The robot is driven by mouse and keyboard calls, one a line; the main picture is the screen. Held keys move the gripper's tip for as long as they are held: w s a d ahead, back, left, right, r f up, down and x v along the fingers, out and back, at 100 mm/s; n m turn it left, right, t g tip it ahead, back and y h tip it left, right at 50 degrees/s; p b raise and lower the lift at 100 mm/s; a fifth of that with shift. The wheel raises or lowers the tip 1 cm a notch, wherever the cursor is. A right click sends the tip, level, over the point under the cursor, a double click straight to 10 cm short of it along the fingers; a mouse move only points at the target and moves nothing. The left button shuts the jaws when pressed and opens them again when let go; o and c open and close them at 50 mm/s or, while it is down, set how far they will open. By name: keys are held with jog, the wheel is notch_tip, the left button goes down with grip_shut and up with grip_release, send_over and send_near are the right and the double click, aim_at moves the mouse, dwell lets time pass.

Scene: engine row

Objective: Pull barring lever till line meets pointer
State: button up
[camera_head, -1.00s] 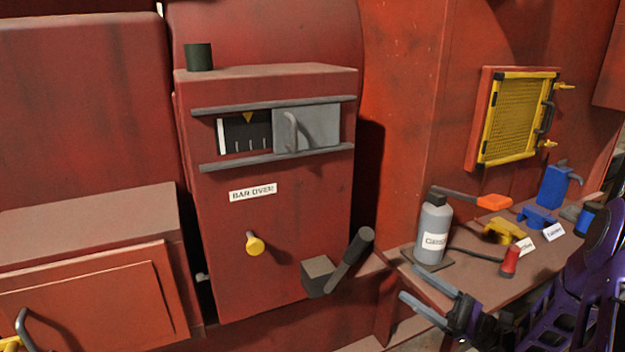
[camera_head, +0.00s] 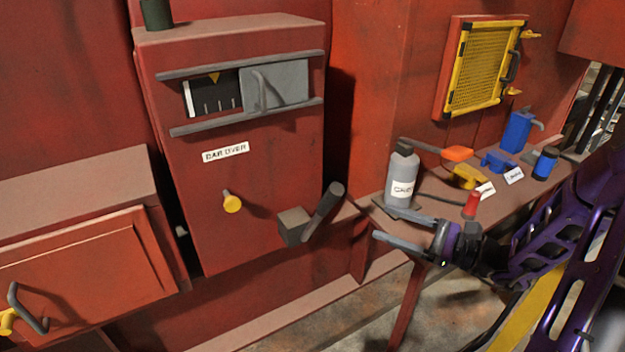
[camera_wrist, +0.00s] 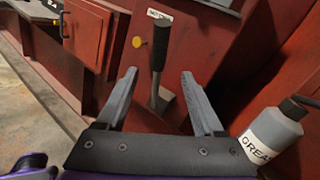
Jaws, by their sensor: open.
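The barring lever (camera_head: 323,211) is a short dark bar rising tilted to the right from a grey block (camera_head: 293,226) low on the red housing (camera_head: 258,180). In the wrist view the lever (camera_wrist: 158,65) stands beyond and between my fingers. My gripper (camera_head: 393,227) is open and empty, to the right of the lever and apart from it. The window (camera_head: 212,94) above shows a yellow pointer (camera_head: 214,77) over a dark scale with several pale marks and a white band at its left. A grey sliding cover (camera_head: 275,85) hides the window's right part.
A yellow knob (camera_head: 232,203) sits left of the lever. A grey grease bottle (camera_head: 402,175) stands on the shelf (camera_head: 425,215) close behind my gripper, with several tools farther right. A hinged red box (camera_head: 75,270) stands at left.

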send_over(318, 217)
jog(key=shift+s+a+b, duration=0.2)
jog(key=shift+b, duration=0.2)
grip_shut()
dwell(0.5)
dwell(1.0)
